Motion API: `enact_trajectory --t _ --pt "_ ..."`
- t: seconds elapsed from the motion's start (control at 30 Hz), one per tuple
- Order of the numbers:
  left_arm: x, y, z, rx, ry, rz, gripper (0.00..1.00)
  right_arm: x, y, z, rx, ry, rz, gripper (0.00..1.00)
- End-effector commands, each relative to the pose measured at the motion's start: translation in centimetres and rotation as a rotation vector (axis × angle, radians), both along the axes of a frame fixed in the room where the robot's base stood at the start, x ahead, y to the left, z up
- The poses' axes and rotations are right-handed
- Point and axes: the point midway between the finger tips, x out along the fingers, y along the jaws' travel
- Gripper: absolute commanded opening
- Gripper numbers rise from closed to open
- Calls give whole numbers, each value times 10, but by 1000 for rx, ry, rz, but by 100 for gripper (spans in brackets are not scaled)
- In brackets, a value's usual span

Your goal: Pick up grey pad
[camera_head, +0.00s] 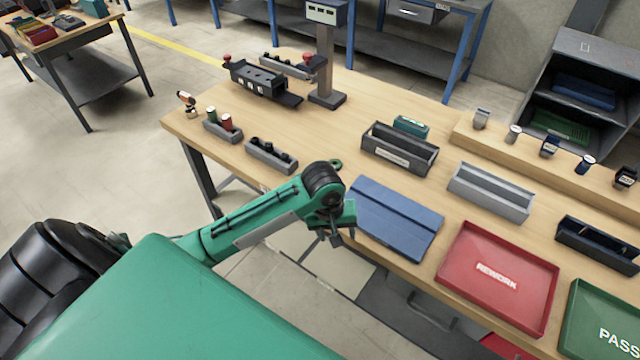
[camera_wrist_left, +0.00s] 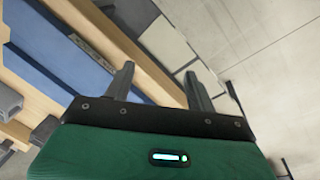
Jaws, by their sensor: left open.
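I cannot make out a grey pad for certain in either view. My left gripper (camera_head: 336,236) is at the table's near edge, just left of the blue folded mat (camera_head: 396,217). In the left wrist view its two dark fingers (camera_wrist_left: 159,82) are spread apart with nothing between them. Beyond them are the table's wooden edge and the pale floor. The blue mat also shows in the left wrist view (camera_wrist_left: 60,62), to the left of the fingers. My right gripper is in neither view.
A grey open tray (camera_head: 490,193), a dark labelled box (camera_head: 399,150), a red REWORK tray (camera_head: 498,277) and a green PASS tray (camera_head: 604,322) lie to the right. Grey part holders (camera_head: 271,156) stand at the left. A scale-like post (camera_head: 326,55) rises at the back.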

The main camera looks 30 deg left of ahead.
Motion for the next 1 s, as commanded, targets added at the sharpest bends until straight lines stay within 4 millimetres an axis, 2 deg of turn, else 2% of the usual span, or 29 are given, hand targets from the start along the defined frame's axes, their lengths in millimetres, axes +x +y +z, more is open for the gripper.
enact_trajectory --t 0.17,0.33,0.6,0.77,0.9,1.0 --pt "20 16 14 14 30 103 56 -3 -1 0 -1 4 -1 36" --pt "48 43 35 32 72 273 56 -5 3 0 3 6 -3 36" --pt "96 110 98 56 147 697 56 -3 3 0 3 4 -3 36" --pt "109 137 126 56 173 878 56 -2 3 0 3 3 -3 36" --pt "113 147 134 53 184 947 56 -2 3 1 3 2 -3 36" --pt "112 148 126 54 188 955 56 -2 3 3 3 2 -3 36"
